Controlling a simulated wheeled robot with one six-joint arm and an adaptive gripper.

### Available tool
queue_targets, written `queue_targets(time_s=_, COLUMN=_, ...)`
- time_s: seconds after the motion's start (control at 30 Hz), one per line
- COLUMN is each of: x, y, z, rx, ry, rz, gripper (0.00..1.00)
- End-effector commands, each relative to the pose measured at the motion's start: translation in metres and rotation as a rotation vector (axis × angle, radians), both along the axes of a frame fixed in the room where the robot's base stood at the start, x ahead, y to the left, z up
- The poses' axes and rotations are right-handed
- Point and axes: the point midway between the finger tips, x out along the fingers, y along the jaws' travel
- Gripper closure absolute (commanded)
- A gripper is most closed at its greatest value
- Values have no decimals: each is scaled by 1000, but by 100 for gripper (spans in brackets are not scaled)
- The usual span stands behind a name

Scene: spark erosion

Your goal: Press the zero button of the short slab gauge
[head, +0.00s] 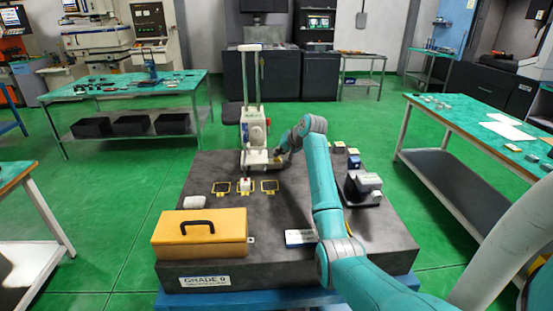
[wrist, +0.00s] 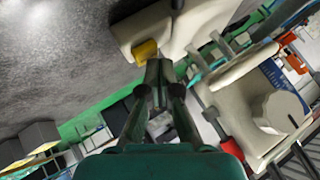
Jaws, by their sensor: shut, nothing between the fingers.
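A cream gauge (head: 253,132) with two upright columns stands at the back of the dark granite slab (head: 290,215). It is the only such gauge I make out on the slab. In the wrist view its cream body (wrist: 250,95) fills the right side, and a yellow button (wrist: 146,50) sits on a cream block at the top middle. My gripper (wrist: 158,68) is shut and empty. Its fingertips are just below the yellow button in that view; I cannot tell whether they touch it. In the head view my gripper (head: 279,153) is at the right of the gauge's base.
A yellow case (head: 200,226) with a black handle stands at the slab's front left. Yellow-framed pads (head: 270,187), a small white block (head: 195,202) and a grey device (head: 364,187) are on the slab. A small flat box (head: 300,237) lies near the front.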

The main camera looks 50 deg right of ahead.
Motion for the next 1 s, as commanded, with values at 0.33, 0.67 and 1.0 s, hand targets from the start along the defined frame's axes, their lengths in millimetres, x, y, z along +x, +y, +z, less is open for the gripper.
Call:
queue_targets(time_s=0.33, x=0, y=0, z=11, rx=-2, ry=-2, rz=0, gripper=100)
queue_targets(time_s=0.67, x=0, y=0, z=39, rx=-3, ry=-2, rz=0, gripper=100)
queue_targets(time_s=1.0, x=0, y=0, z=61, rx=-1, ry=-1, rz=-1, gripper=100)
